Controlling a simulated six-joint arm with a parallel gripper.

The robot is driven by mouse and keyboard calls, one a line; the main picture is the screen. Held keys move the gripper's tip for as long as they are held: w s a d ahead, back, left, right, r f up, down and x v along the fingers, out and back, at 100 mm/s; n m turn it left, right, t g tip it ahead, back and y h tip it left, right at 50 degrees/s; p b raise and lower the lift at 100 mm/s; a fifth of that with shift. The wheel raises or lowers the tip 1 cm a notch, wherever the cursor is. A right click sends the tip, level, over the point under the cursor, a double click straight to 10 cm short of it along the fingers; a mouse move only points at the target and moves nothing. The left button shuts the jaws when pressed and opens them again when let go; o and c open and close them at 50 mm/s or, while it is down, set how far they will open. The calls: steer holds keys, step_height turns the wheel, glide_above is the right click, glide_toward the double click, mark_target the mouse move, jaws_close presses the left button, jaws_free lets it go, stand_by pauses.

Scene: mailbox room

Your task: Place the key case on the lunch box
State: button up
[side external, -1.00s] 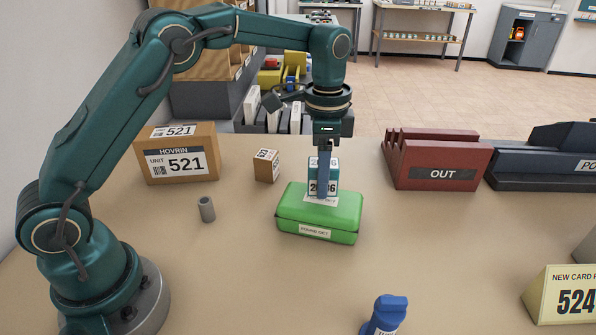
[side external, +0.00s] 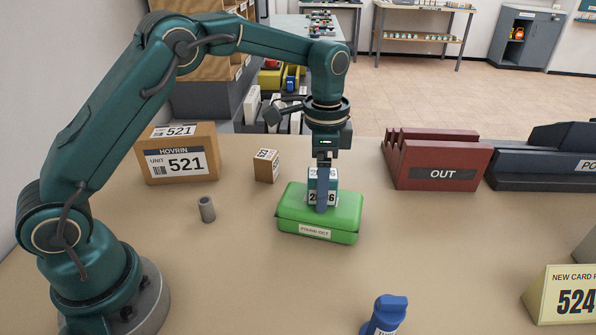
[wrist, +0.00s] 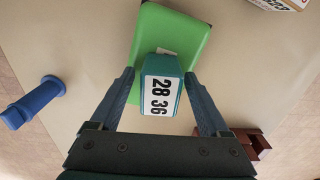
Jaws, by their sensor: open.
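The green lunch box (side external: 290,215) lies shut on the counter. It also shows in the wrist view (wrist: 195,45). The teal key case (side external: 332,184), with a white label printed with numbers, stands on the lunch box lid. In the wrist view the key case (wrist: 161,88) sits between my fingers. My gripper (side external: 322,205) points down over the lunch box, its fingers around the key case. In the wrist view my gripper (wrist: 165,100) is open, with a gap on both sides of the case.
A large box marked 521 (side external: 178,155), a small carton (side external: 267,166) and a grey cylinder (side external: 207,210) stand to the left. A red OUT tray (side external: 437,165) stands to the right. A blue bottle-like object (side external: 386,312) is at the front. Counter around the lunch box is clear.

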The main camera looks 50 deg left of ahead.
step_height(320, 180, up, 6)
steer(key=shift+r, duration=0.95)
steer(key=s+a+r+n+t, duration=0.2)
steer(key=s+r+n+t, duration=0.15)
steer(key=s+r, duration=0.4)
steer(key=s+f+n+t, duration=0.2)
steer(key=s+f+n, duration=0.3)
steer(key=s, duration=0.7)
steer(key=shift+s+a+f, duration=0.2)
steer(key=shift+a+f, duration=0.15)
steer(key=shift+f, duration=0.45)
